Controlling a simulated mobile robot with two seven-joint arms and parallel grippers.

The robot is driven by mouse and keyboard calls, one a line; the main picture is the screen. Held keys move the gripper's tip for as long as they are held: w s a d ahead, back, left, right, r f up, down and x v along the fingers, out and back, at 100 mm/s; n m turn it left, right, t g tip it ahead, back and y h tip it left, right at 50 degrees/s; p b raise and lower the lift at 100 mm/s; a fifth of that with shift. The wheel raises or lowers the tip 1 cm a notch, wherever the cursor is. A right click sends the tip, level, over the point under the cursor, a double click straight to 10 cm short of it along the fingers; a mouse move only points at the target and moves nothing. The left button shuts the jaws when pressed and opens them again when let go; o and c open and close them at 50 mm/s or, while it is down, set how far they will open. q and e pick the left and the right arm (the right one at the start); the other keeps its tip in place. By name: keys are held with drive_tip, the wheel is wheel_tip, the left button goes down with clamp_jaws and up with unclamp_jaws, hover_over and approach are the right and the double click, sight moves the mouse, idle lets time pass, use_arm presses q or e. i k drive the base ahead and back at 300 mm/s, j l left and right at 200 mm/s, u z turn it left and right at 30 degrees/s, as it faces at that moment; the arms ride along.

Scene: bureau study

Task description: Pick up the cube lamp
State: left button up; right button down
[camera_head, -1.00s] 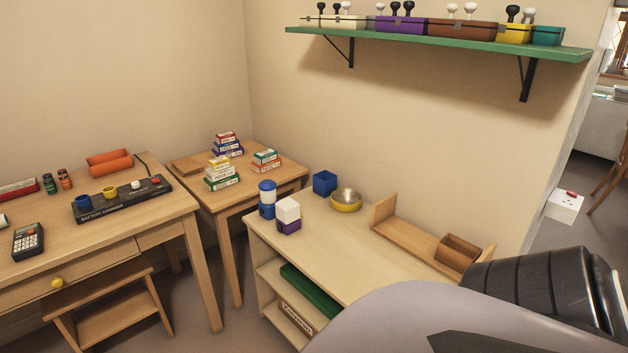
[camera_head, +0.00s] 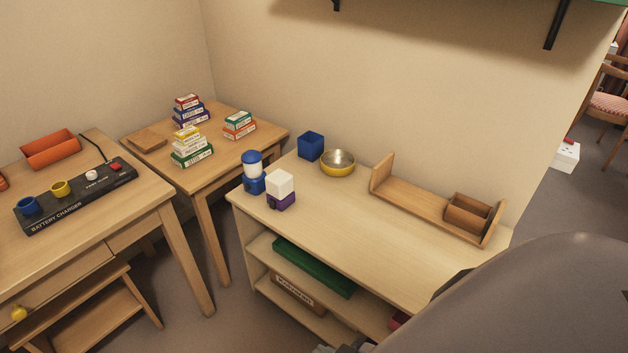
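The cube lamp (camera_head: 281,185), a white cube on a purple base, stands upright at the left end of the light wooden shelf unit's top (camera_head: 340,225). A rounder lamp (camera_head: 252,174), with a blue cap, white middle and blue base, stands just behind it to the left. No gripper is touching the cube lamp. Part of my arm fills the lower right corner, but no gripper can be made out. A small grey part at the bottom edge is too cut off to identify.
Behind the lamps are a blue open box (camera_head: 311,146) and a yellow-rimmed metal bowl (camera_head: 338,164). A wooden rack (camera_head: 420,207) stands at the right. Stacked small boxes (camera_head: 192,148) are on the side table. A battery charger (camera_head: 78,194) lies on the desk. The shelf unit's front top is clear.

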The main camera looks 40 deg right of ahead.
sight(280, 183)
drive_tip(key=i+z, duration=0.15)
drive_tip(key=z, duration=0.25)
drive_tip(key=i+j+z, duration=0.1)
drive_tip(key=z, duration=0.25)
drive_tip(key=i+j+z, duration=0.1)
drive_tip(key=z, duration=0.3)
drive_tip(key=i, duration=0.05)
